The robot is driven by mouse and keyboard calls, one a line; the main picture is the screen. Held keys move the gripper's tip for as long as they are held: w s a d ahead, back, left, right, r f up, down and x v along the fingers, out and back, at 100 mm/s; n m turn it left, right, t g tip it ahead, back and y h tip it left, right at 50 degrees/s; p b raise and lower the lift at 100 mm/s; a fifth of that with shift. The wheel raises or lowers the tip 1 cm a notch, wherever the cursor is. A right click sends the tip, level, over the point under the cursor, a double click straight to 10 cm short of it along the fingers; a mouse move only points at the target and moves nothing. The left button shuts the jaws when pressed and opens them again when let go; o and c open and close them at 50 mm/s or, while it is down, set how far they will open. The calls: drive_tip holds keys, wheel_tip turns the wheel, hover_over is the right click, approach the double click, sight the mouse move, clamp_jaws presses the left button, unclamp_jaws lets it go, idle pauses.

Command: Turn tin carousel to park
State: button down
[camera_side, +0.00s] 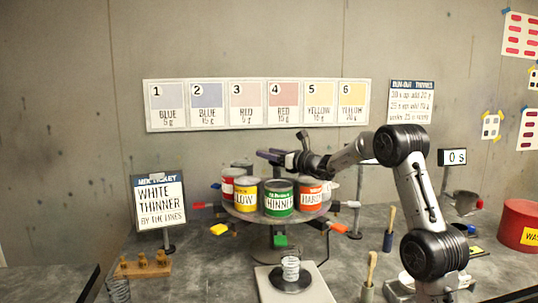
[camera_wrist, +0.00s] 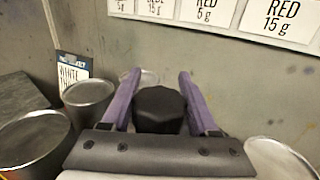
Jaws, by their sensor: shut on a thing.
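The tin carousel (camera_side: 262,219) is a round grey turntable on a post, with coloured tabs around its edge. It bears a yellow tin (camera_side: 246,197), a green thinner tin (camera_side: 279,201), an orange-red hardener tin (camera_side: 308,199) and a red tin (camera_side: 227,187); others behind are partly hidden. The green tin and green tab (camera_side: 280,241) face the side camera. My gripper (camera_side: 268,155) is above the tins. In the wrist view its purple fingers (camera_wrist: 155,78) are shut on a black knob (camera_wrist: 158,106) among the tin lids. The knob is hidden in the side view.
A ticket sign (camera_side: 159,203) reading white thinner stands left. Brushes (camera_side: 390,230) and a red waste can (camera_side: 518,225) are at right. Colour cards (camera_side: 257,104) hang on the wall behind.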

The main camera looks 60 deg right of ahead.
sight(298, 178)
drive_tip(key=shift+d+r+m+g+h, duration=0.1)
drive_tip(key=shift+d+m+g+h, duration=0.15)
drive_tip(key=shift+m+h, duration=0.55)
drive_tip(key=shift+d+r+m+g+h, duration=0.1)
drive_tip(key=shift+m+g+h, duration=0.35)
drive_tip(key=shift+h, duration=0.65)
drive_tip(key=shift+s, duration=0.1)
drive_tip(key=shift+c, duration=0.8)
unclamp_jaws()
drive_tip(key=shift+f, duration=0.15)
drive_tip(key=v, duration=1.3)
drive_tip(key=shift+s+a+f, duration=0.15)
drive_tip(key=shift+s+a, duration=0.05)
drive_tip(key=shift+s, duration=0.15)
